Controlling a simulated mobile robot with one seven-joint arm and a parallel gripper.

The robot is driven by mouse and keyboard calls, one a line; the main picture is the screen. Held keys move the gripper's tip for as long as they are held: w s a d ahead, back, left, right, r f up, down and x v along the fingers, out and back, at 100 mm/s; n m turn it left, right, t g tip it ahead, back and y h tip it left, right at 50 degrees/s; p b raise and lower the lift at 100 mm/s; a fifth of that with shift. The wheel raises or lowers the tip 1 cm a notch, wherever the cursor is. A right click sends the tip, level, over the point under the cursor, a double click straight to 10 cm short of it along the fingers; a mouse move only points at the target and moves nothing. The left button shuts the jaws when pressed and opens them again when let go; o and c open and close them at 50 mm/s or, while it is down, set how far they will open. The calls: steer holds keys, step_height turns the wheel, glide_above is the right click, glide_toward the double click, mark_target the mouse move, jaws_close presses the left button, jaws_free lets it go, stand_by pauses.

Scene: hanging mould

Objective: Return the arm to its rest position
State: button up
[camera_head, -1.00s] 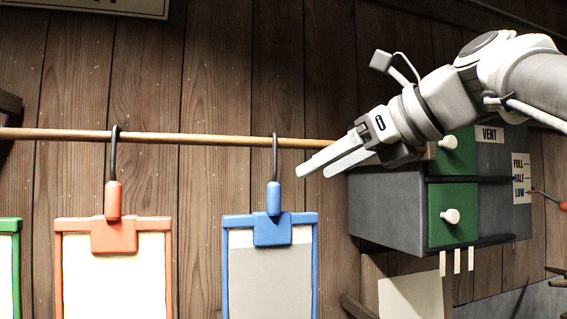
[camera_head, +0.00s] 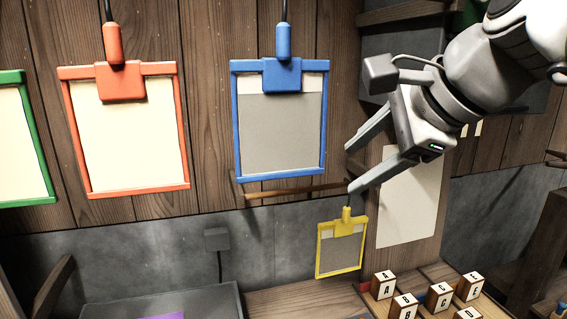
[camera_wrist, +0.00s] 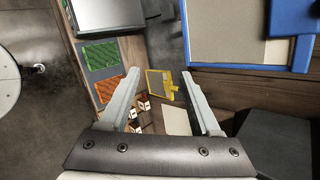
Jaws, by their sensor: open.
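My gripper (camera_head: 358,167) is open and empty in the head view, its two fingers apart and pointing down and left. It is to the right of the blue-framed mould (camera_head: 235,130) and above the small yellow-framed mould (camera_head: 319,252). In the wrist view my gripper (camera_wrist: 160,92) also shows open, with the yellow-framed mould (camera_wrist: 154,84) seen between the fingers, beyond them. Part of the blue-framed mould (camera_wrist: 240,67) fills the upper right there. I cannot tell how far the lower fingertip is from the yellow mould's hook.
An orange-framed mould (camera_head: 185,130) and a green-framed mould (camera_head: 40,150) hang at the left. Lettered wooden blocks (camera_head: 404,306) stand on a bench at the lower right. A grey tray (camera_head: 100,311) is at the bottom. A pale sheet (camera_head: 410,200) is behind my gripper.

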steer(key=s+d+f+n+h, duration=0.1)
steer(key=s+f+n, duration=0.2)
steer(key=f+n, duration=0.2)
steer(key=s+d+f+n+g+h+b, duration=0.1)
steer(key=s+f+n, duration=0.3)
steer(key=f, duration=0.7)
steer(key=s+d+f+n+g+h+b, duration=0.1)
steer(key=s+f+n+h, duration=0.1)
steer(key=f+n, duration=0.5)
steer(key=shift+s+d+f+n+h, duration=0.4)
steer(key=shift+s+f, duration=0.3)
steer(key=shift+f, duration=0.15)
